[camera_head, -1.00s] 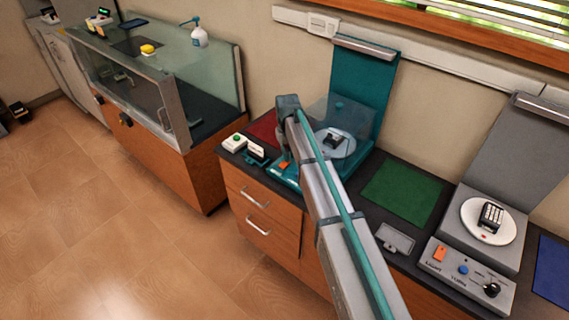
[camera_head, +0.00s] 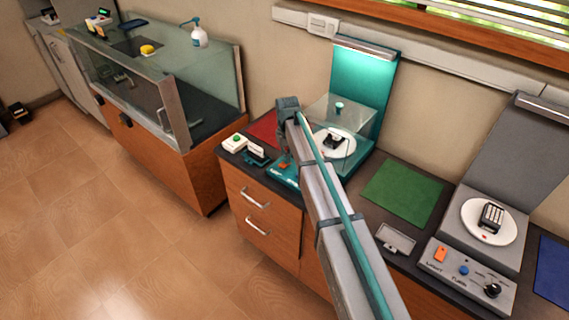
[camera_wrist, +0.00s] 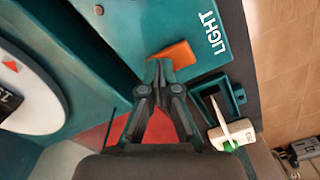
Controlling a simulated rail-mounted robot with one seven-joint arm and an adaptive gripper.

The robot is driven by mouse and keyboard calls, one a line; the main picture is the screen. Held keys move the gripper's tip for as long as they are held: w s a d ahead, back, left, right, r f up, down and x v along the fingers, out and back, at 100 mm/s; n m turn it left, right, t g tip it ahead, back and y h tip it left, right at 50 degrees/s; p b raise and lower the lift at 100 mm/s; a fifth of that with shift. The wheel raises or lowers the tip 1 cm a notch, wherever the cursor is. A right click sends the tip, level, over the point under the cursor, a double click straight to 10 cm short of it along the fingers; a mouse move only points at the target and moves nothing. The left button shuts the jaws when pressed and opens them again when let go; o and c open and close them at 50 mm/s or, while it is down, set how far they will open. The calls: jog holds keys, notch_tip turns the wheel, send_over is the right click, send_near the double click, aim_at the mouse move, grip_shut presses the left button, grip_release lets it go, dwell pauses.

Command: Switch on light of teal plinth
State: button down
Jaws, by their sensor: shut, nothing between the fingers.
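The teal plinth (camera_head: 348,66) stands on the counter with its top lamp (camera_head: 364,47) glowing and its back panel brightly lit. A clear cover stands over its white turntable (camera_head: 335,142), which holds a small dark object. In the wrist view, the orange rocker switch (camera_wrist: 178,54) sits beside the word LIGHT on the teal front (camera_wrist: 200,25). My gripper (camera_wrist: 158,66) is shut and empty, with its fingertips at the switch's edge; whether they touch it I cannot tell. In the head view my arm hides part of the plinth front.
A grey plinth (camera_head: 483,262) with its own orange switch (camera_head: 440,254) stands at the right. A green mat (camera_head: 402,192) lies between the plinths. A white box with a green button (camera_head: 235,142) and a small teal holder (camera_head: 256,152) stand left of the teal plinth.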

jog(key=shift+r+p, duration=1.75)
jog(key=shift+r, duration=1.7)
jog(key=s+a+f+n+h+p, duration=0.1)
jog(key=s+f, duration=0.4)
jog(key=s, duration=0.3)
jog(key=s+a+f+n+h+p, duration=0.1)
jog(key=s+f+p, duration=0.1)
jog(key=s+f, duration=0.4)
jog(key=s+d+f+m+g+b, duration=0.3)
jog(key=s+d+f+g, duration=0.1)
jog(key=s+d+f, duration=1.55)
jog(key=s+d+f+m+g, duration=0.1)
jog(key=s+f, duration=0.1)
jog(key=s, duration=0.6)
jog(key=s+d+f+m+g+y+b, duration=0.1)
jog(key=s+d+f, duration=0.1)
jog(key=s, duration=0.6)
jog(key=s+d+f+m+y+b, duration=0.1)
jog(key=s+f, duration=0.3)
jog(key=s, duration=0.4)
jog(key=shift+s+d+m+g, duration=0.25)
jog(key=shift+d+m+g, duration=0.15)
jog(key=shift+d+m, duration=0.25)
